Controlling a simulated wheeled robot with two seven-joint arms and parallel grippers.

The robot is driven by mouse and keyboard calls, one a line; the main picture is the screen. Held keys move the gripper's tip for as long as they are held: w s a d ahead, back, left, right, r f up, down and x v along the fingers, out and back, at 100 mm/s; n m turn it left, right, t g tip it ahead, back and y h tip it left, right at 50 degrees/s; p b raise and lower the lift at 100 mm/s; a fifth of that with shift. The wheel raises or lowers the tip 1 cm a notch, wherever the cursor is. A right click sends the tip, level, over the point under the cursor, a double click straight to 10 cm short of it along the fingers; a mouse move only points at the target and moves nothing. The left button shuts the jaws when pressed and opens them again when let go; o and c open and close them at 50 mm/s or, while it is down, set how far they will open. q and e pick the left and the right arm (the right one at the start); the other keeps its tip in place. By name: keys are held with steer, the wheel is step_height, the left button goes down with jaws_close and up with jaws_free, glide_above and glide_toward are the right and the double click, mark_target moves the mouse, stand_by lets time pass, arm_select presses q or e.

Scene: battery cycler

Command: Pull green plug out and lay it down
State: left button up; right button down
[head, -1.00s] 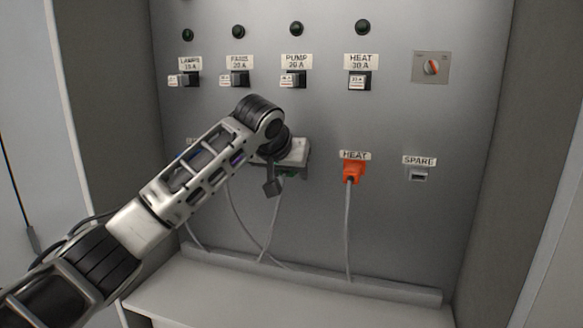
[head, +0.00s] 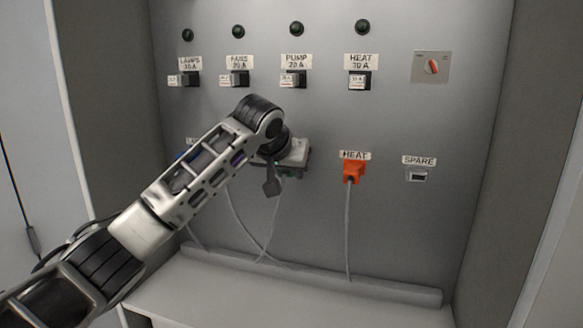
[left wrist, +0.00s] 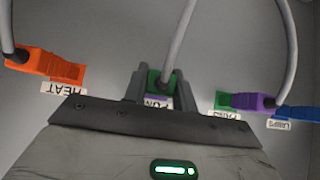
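The green plug (left wrist: 162,82) sits between the two fingers of my left gripper (left wrist: 163,88), in front of the socket labelled PUMP; its grey cable runs away from it. The fingers appear closed on its sides. A purple strip shows beside the plug at the PUMP label; I cannot tell how deep the plug sits. In the head view my left gripper (head: 294,162) is at the panel and hides most of the plug. My right gripper is not in view.
An orange plug (head: 353,171) sits in the HEAT socket, right of my gripper. A purple plug (left wrist: 254,102) is in the green FANS socket, with a blue plug (left wrist: 298,113) beyond. The SPARE socket (head: 418,176) is empty. The shelf (head: 300,300) below is clear.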

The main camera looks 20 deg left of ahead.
arm_select(q)
steer(key=shift+s, duration=0.15)
steer(key=shift+s+a+b, duration=0.15)
steer(key=shift+s+b, duration=0.55)
steer(key=shift+s, duration=2)
steer(key=shift+r, duration=0.1)
